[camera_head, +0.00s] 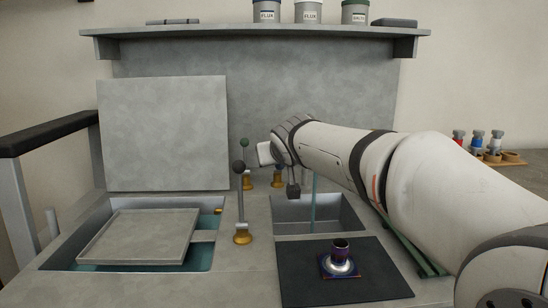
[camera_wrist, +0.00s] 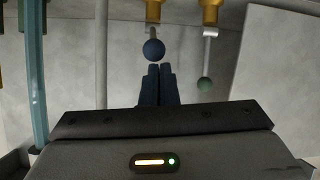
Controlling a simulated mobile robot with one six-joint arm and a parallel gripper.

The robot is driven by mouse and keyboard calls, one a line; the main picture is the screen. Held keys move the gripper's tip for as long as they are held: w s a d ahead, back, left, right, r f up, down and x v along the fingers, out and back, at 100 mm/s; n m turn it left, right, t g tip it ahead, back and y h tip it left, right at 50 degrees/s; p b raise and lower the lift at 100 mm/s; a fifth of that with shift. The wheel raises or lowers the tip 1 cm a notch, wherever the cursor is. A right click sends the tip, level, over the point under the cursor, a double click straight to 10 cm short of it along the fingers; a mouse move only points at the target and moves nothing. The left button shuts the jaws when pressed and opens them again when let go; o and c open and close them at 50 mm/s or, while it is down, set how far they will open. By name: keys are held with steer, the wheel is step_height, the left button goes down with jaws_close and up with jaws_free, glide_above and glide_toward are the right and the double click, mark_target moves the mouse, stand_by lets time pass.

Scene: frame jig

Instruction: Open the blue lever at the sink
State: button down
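In the wrist view the blue lever's round knob (camera_wrist: 153,50) is just beyond the fingertips of my gripper (camera_wrist: 157,68). Its short grey stem runs up to a brass base (camera_wrist: 153,10). My fingers are together with only a thin line between them, and nothing shows held. I cannot tell whether the tips touch the knob. In the head view the blue lever is mostly hidden by my wrist; its brass base (camera_head: 277,182) shows behind the sink (camera_head: 320,228).
A green-knobbed lever (camera_wrist: 204,84) stands beside the blue one. A dark-knobbed lever (camera_head: 239,168) stands nearer. A teal vertical column (camera_head: 313,200) is at the sink. A dark mat (camera_head: 300,288) holds a small metal part (camera_head: 340,262). A left basin holds a grey tray (camera_head: 140,238).

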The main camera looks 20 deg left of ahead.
steer(key=shift+f, duration=0.9)
steer(key=shift+r, duration=0.1)
step_height(320, 180, up, 6)
steer(key=w+a+p, duration=0.1)
steer(key=p, duration=0.3)
steer(key=s+d+b, duration=0.1)
steer(key=s+d, duration=0.3)
steer(key=s, duration=0.5)
steer(key=shift+f, duration=0.4)
steer(key=shift+s, duration=0.1)
